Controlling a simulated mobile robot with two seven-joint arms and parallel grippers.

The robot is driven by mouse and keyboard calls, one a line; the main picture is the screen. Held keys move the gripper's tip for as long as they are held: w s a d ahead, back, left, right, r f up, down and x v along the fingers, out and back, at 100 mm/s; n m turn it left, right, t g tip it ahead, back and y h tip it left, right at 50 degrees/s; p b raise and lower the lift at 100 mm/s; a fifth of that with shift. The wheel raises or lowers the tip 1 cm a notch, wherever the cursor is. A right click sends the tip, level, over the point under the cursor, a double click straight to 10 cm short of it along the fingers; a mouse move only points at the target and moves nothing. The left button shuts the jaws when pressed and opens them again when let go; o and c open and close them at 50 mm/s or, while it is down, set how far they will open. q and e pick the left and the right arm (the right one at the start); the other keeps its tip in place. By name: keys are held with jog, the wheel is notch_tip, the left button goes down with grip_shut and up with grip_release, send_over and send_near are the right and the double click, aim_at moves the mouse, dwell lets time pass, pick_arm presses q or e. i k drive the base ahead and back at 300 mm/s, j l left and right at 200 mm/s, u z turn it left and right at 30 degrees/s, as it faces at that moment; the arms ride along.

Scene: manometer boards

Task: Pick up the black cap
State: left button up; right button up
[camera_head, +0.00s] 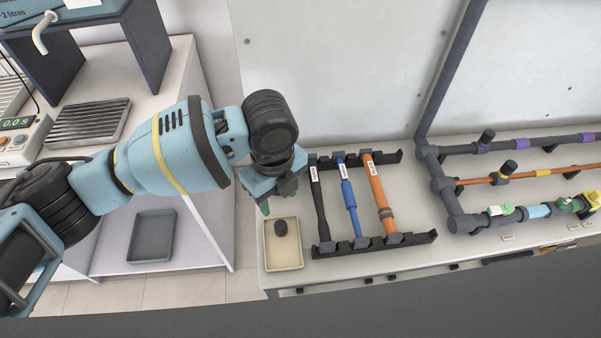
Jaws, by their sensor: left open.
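The black cap (281,228) is a small dark cylinder in a shallow cream tray (284,265) near the bench's left end. My left gripper (275,205) is open just above the far side of the tray. It points down, and its fingers are apart from the cap as far as I can see. The cap stands in the far half of the tray, and its lower side is partly hard to make out. My right gripper is not in view.
Right of the tray, a dark rack (325,249) holds a black, a blue and an orange tube (379,192). Further right is pipework (459,224) with valves. Left, a lower surface bears a grey tray (151,236); a panel (340,60) stands behind.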

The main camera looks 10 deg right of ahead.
aim_at(487, 136)
jog(key=z, duration=1.5)
